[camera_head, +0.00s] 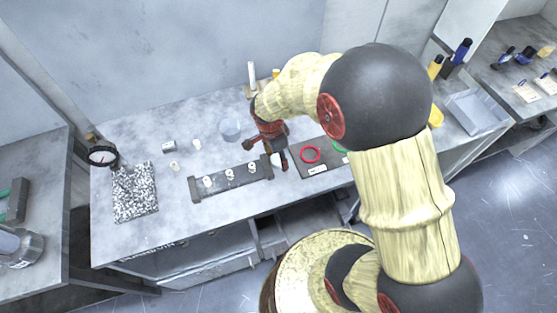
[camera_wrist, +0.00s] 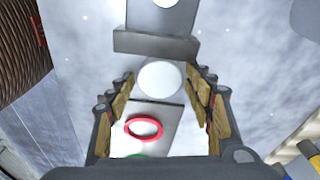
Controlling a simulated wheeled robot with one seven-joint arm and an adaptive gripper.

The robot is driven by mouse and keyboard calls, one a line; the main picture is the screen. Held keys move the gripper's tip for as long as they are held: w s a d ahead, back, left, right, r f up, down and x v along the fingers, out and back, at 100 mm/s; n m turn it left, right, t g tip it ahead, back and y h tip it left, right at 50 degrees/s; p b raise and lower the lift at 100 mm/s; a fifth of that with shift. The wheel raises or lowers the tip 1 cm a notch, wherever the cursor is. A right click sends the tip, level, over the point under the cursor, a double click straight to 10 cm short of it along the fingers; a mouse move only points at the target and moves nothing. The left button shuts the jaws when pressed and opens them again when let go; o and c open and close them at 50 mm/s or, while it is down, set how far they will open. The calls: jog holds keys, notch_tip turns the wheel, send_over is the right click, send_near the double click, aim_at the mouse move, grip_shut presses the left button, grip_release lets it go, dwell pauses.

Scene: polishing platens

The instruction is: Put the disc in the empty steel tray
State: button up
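A white round disc (camera_head: 276,159) shows at the left end of a dark plate, partly hidden by my gripper (camera_head: 266,156). In the wrist view the disc (camera_wrist: 160,78) lies between my gripper's fingertips (camera_wrist: 164,80), with a gap on each side. My gripper is open around or just above it; I cannot tell the exact height. A shallow grey steel tray (camera_head: 475,110) stands on the bench at the right, beyond my arm, and looks empty.
The dark plate (camera_head: 300,173) carries a red ring (camera_head: 310,154) and a green ring (camera_head: 340,146). A grey rack (camera_head: 218,186) with several white pieces stands left of my gripper. A speckled plate (camera_head: 135,192) lies farther left. Bottles (camera_head: 435,67) stand behind the tray.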

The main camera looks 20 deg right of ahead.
jog(key=c, duration=1)
jog(key=shift+c, duration=0.4)
